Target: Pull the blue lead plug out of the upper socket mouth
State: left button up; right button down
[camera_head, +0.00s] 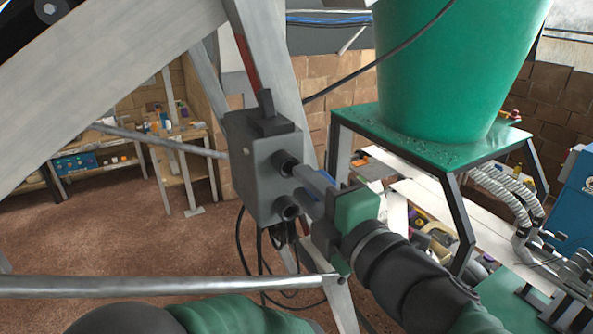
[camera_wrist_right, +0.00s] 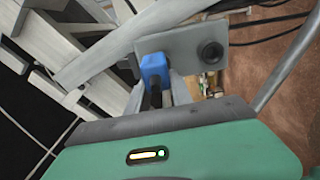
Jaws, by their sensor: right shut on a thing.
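The grey socket box (camera_head: 262,150) is fixed to a slanted metal leg in the head view. Its upper socket mouth (camera_head: 285,162) is a dark round collar, with the lower socket mouth (camera_head: 286,208) below it. The blue lead plug (camera_wrist_right: 154,70) shows in the right wrist view between the fingers, against the face of the box (camera_wrist_right: 185,48). My right gripper (camera_head: 312,187) is shut on the plug, in front of the upper mouth. Its fingers hide most of the plug in the head view. How deep the plug sits cannot be told. My left gripper is out of view.
A metal bar (camera_head: 160,286) crosses low in front. Dark cables (camera_head: 262,265) hang below the box. A green bin (camera_head: 440,60) stands on a black-framed stand (camera_head: 462,220) at right. Brown floor (camera_head: 120,240) lies open at left.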

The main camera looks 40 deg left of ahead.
jog(key=shift+d, duration=0.1)
dwell(0.3)
jog(key=shift+s+d, duration=0.2)
jog(key=shift+d, duration=0.2)
jog(key=shift+v, duration=1.45)
